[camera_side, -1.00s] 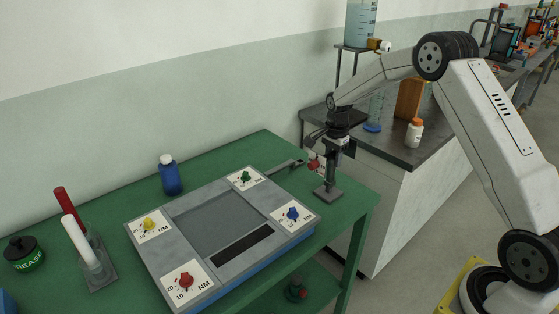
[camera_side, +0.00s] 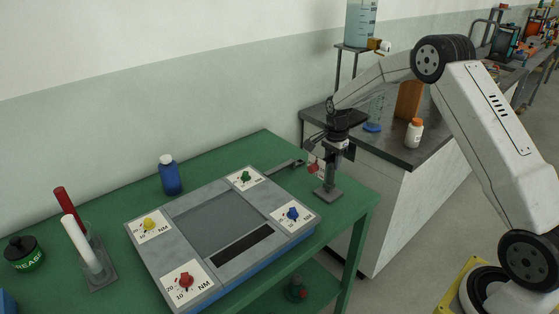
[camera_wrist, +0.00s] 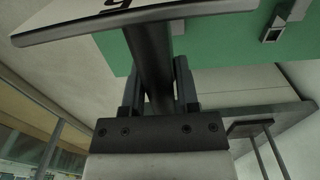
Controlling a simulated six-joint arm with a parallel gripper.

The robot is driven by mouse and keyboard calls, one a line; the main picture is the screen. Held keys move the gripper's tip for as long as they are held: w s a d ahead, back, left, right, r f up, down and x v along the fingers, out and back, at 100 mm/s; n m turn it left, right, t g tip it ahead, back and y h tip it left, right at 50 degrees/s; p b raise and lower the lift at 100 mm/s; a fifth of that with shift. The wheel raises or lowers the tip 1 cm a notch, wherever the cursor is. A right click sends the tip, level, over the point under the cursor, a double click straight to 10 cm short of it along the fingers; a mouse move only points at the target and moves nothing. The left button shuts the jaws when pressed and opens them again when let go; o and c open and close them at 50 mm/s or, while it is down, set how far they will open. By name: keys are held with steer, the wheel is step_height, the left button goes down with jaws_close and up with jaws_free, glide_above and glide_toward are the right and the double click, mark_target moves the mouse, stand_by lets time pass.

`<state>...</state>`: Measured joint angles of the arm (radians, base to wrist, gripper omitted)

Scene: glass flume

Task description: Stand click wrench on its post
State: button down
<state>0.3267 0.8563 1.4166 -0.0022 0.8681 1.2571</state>
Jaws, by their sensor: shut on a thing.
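My gripper (camera_side: 336,140) is over the right part of the green table in the side view, just above a grey post on a square foot (camera_side: 328,194). In the wrist view my gripper (camera_wrist: 155,85) is shut on a dark round bar (camera_wrist: 150,50), seemingly the click wrench's shaft. A pale plate with a dark mark (camera_wrist: 130,14) crosses the far end of the bar. In the side view a small red part (camera_side: 313,169) shows just left of the post. The fingers hide much of the held thing, and I cannot tell whether it touches the post.
A grey board (camera_side: 215,225) with yellow, green, blue and red knobs covers the table's middle. A grey metal bar (camera_side: 285,165) lies behind it. A blue bottle (camera_side: 170,175) and a holder with red and white sticks (camera_side: 99,270) stand left. A dark bench (camera_side: 405,150) is behind right.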

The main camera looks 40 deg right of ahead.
steer(key=shift+f, duration=0.5)
stand_by(0.3)
steer(key=shift+c, duration=1.6)
jaws_free()
steer(key=shift+o, duration=0.2)
steer(key=shift+f, duration=0.1)
steer(key=shift+r, duration=4)
steer(key=shift+s+a+r+n, duration=0.1)
steer(key=shift+s+a+n, duration=0.1)
steer(key=shift+a+n, duration=0.25)
steer(key=s+a+n+t, duration=0.1)
steer(key=s+a+n, duration=0.7)
steer(key=s, duration=0.3)
steer(key=s+a+n+t, duration=0.1)
steer(key=s+a+n, duration=0.7)
steer(key=s, duration=0.3)
steer(key=shift+s+a+f+n+t, duration=0.2)
steer(key=shift+s+f+n+t, duration=0.1)
steer(key=shift+n, duration=0.35)
